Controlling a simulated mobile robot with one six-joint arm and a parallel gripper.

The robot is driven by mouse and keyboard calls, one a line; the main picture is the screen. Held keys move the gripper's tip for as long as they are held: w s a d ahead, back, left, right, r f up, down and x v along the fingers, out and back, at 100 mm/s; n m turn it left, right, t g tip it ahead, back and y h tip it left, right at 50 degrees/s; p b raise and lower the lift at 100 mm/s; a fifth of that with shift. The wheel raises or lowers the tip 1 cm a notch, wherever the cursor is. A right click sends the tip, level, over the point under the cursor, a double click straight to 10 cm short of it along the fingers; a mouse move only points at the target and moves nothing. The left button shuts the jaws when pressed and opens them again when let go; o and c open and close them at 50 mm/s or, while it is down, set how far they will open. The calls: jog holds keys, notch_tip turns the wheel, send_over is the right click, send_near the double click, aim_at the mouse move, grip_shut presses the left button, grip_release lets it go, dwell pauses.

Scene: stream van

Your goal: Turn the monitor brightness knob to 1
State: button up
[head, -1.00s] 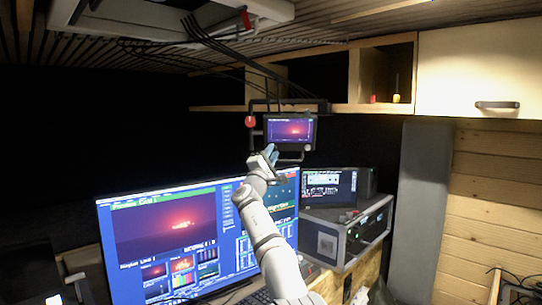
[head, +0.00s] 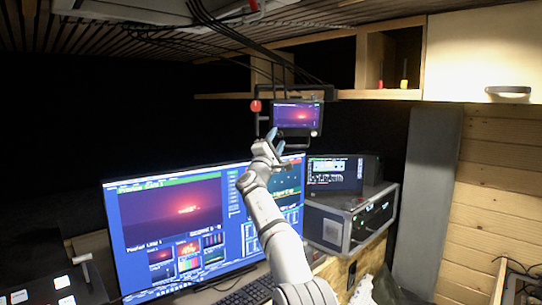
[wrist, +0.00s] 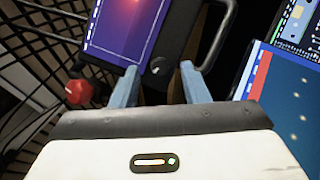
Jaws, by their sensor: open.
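The small hanging monitor (head: 297,116) shows a red sunset picture in a dark frame. In the wrist view the monitor (wrist: 125,28) is at the upper left, tilted. A small round knob (wrist: 158,67) with a light mark sits on its bezel corner. The mark's setting is too small to read. My gripper (wrist: 159,69) is open and empty; its two blue fingers appear on either side of the knob in the wrist view. In the head view my gripper (head: 276,140) is below and left of the monitor, apart from it. I cannot tell the exact gap to the knob.
A red knob-like part (head: 255,105) is on the bracket left of the monitor. A large screen (head: 180,215) stands below, with a laptop-like display (head: 335,173) on a grey case (head: 345,222) to the right. Cables hang above. Dark open space lies left.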

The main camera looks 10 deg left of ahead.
jog(key=b+v, duration=0.7)
jog(key=shift+b, duration=0.4)
